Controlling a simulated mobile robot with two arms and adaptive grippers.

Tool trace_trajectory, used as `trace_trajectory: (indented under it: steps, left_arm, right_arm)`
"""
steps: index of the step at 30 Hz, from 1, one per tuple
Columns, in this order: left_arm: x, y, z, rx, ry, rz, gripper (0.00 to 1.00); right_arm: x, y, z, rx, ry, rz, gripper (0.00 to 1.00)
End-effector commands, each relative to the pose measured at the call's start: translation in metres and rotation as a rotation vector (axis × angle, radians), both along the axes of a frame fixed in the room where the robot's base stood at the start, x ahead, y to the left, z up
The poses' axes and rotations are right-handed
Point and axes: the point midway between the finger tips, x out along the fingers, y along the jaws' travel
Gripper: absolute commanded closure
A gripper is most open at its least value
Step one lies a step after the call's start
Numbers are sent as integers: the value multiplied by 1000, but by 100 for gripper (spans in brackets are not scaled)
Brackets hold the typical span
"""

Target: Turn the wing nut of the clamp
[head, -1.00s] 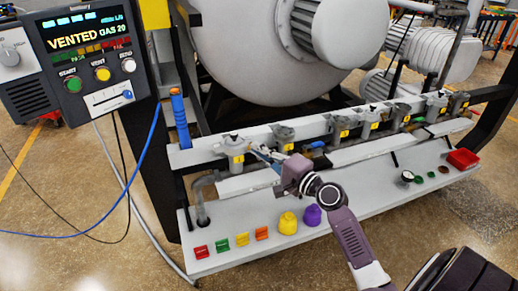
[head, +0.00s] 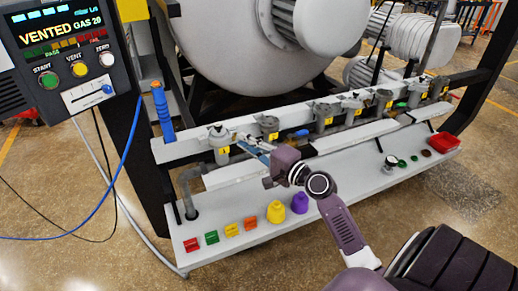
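A row of grey clamps with yellow number tags stands along the white rail in the head view. The leftmost clamp (head: 219,141) is upright, with a small dark wing-shaped top. A second clamp (head: 268,125) stands to its right. My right gripper (head: 250,145) reaches in from the lower right, its grey-blue fingers pointing left between these two clamps, just right of the leftmost one. I cannot tell whether the fingers touch a clamp or how far apart they are. My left gripper is not in view.
A control panel (head: 68,50) reading VENTED hangs at upper left, with a blue cable below. The white shelf (head: 345,190) holds colored blocks, a yellow knob (head: 276,212), a purple knob (head: 300,203) and a red tray (head: 442,145). The large furnace body (head: 240,50) stands behind the rail.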

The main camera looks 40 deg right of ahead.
Motion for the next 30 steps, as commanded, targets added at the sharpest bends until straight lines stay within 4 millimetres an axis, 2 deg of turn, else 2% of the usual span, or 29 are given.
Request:
trace_trajectory:
  steps: [9,15,21,30]
  left_arm:
    - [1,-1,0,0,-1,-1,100]
    - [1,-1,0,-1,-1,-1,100]
    - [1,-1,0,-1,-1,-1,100]
    - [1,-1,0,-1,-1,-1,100]
  right_arm:
    - [-62,-10,-1,-1,5,-1,88]
    - [-94,-15,-1,-1,4,-1,88]
    - [-108,-17,0,-1,1,-1,88]
    - [-109,-18,0,-1,1,-1,88]
